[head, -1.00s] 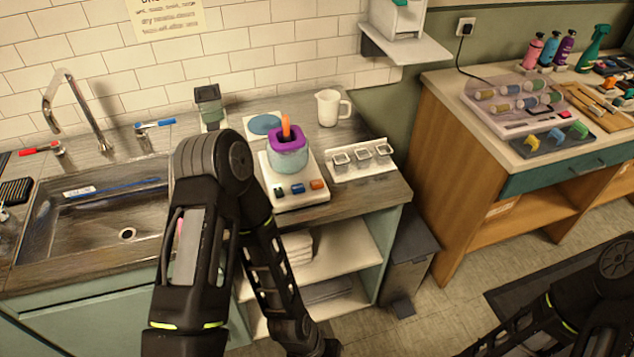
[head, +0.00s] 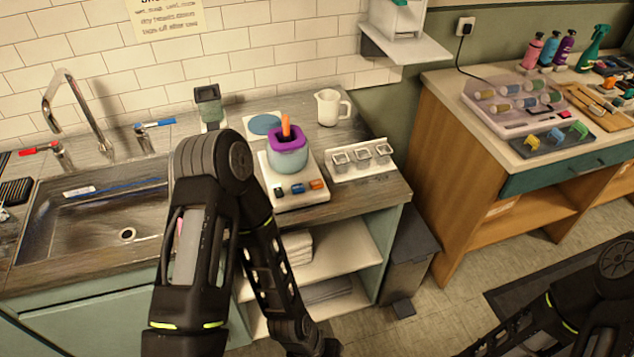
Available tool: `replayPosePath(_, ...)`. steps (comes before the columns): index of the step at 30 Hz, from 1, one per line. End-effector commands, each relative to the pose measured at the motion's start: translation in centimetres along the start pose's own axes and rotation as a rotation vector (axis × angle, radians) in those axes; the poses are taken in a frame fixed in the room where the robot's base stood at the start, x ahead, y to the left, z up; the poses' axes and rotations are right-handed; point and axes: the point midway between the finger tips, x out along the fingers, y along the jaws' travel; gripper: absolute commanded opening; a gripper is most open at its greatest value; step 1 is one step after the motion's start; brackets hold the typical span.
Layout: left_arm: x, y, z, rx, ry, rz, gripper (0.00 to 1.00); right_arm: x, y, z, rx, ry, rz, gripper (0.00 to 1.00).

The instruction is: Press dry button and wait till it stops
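A white appliance base (head: 312,199) stands on the counter with a teal bowl (head: 288,158) with a purple rim on it. An orange stick (head: 286,127) stands up out of the bowl. On the front of the base are a dark green button (head: 279,193), a blue button (head: 298,188) and an orange button (head: 317,184). I cannot read any labels on them, so I cannot tell which is the dry button. My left arm is folded in front of the counter, its forearm reaching down to the bottom edge; its gripper is not visible. My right gripper is also out of view.
A sink (head: 100,225) with a tap lies to the left. A white jug (head: 330,107), a blue disc (head: 264,124) and a rack of small square cups (head: 362,162) stand around the base. A bin (head: 408,260) is between this counter and the right bench (head: 465,140).

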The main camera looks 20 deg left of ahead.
Motion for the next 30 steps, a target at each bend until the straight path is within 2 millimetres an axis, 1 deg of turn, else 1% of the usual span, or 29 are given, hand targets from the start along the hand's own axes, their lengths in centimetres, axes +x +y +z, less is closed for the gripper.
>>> replayPosePath(26, -0.03, -0.01, 0.01, -0.001, 0.000, 0.000, 0.00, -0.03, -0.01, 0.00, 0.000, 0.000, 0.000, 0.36)
replayPosePath(30, -0.52, -0.15, -0.62, -0.012, 0.014, 0.000, 0.00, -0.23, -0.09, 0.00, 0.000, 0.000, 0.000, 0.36)
